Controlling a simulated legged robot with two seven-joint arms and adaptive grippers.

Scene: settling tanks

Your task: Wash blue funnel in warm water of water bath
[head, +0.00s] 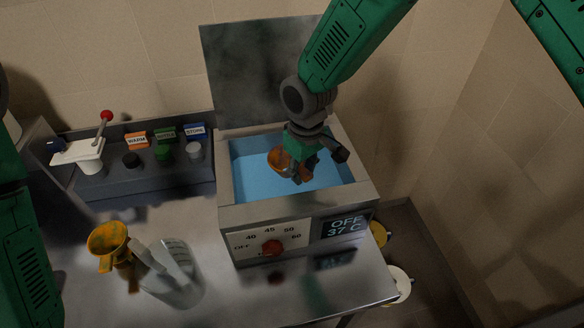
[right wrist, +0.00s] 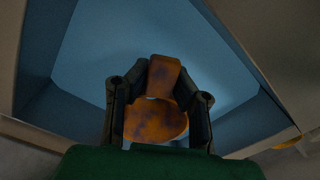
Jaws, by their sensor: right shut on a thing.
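The water bath (head: 228,214) stands on the metal table with its lid (head: 262,65) up and blue water (head: 248,180) inside. Its display (head: 345,226) reads OFF and 37 C, beside a red knob (head: 272,247). My right gripper (head: 301,172) reaches down into the basin. It is shut on a funnel (head: 277,158), which also shows between the fingers in the right wrist view (right wrist: 155,120). The funnel looks orange-brown with dark blotches; no plain blue funnel shows. I cannot tell how deep it sits in the water. My left gripper is out of view.
A yellow funnel (head: 107,240) and a clear jug (head: 175,280) stand on the table at left. Bath walls surround my right gripper.

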